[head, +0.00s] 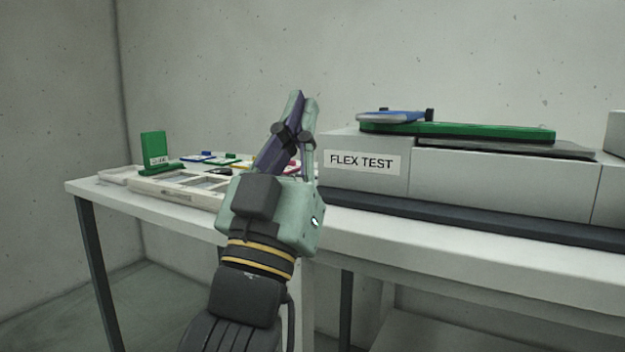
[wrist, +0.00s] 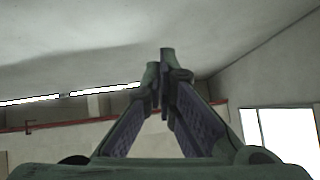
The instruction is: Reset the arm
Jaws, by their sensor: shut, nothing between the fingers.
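My gripper (head: 302,98) stands in the middle of the head view, pointing up, in front of the table and left of the flex test machine. Its fingers are together and hold nothing. In the wrist view my gripper (wrist: 162,60) shows its two fingers meeting at the tips, with only wall, ceiling and bright openings behind them. My arm rises from the bottom of the head view and hides part of the table behind it.
A grey machine (head: 480,187) labelled FLEX TEST stands on the white table (head: 450,245), with a green slab (head: 480,132) and a blue piece (head: 385,117) on top. At left are a green upright holder (head: 153,146) and a sectioned tray (head: 165,192) with small coloured pieces.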

